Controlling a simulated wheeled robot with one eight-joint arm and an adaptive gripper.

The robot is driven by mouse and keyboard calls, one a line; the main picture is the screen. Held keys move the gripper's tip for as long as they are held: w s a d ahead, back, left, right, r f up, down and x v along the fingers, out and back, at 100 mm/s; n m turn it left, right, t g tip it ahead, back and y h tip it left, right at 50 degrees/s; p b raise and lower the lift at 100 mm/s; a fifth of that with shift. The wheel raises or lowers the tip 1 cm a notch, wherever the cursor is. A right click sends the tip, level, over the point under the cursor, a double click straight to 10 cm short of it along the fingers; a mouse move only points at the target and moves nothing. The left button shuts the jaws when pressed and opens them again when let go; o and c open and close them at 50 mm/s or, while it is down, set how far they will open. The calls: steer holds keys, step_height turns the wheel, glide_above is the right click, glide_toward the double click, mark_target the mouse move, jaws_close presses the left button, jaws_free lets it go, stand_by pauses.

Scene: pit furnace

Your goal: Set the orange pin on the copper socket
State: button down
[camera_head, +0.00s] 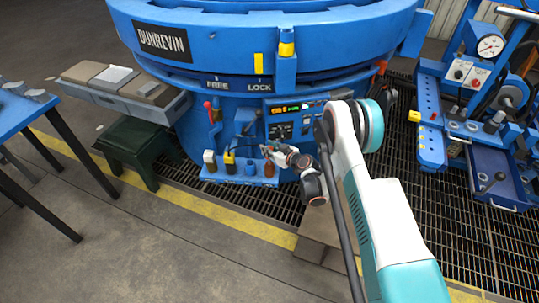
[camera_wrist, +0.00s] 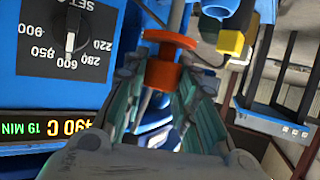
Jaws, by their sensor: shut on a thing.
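The orange pin (camera_wrist: 162,73) sits between my gripper's fingers in the wrist view, its wide orange flange (camera_wrist: 168,40) just beyond the fingertips. In the head view my gripper (camera_head: 268,151) is at the front of the blue furnace, above the right part of a small blue shelf. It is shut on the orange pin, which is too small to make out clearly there. A small copper-brown piece (camera_head: 269,171), seemingly the copper socket, stands at the shelf's right end, below the gripper. Whether pin and socket touch cannot be told. The socket is not clearly visible in the wrist view.
The blue shelf (camera_head: 225,179) also carries a white-topped post (camera_head: 210,160), a yellow-topped post (camera_head: 229,162) and a blue post (camera_head: 250,168). A control panel (camera_head: 290,118) is close behind the gripper. A red-knobbed lever (camera_head: 209,109) stands to the left.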

step_height(320, 180, down, 3)
steer(key=shift+r+b, duration=0.15)
steer(key=shift+b, duration=0.2)
steer(key=c, duration=1.3)
jaws_free()
steer(key=shift+r, duration=0.1)
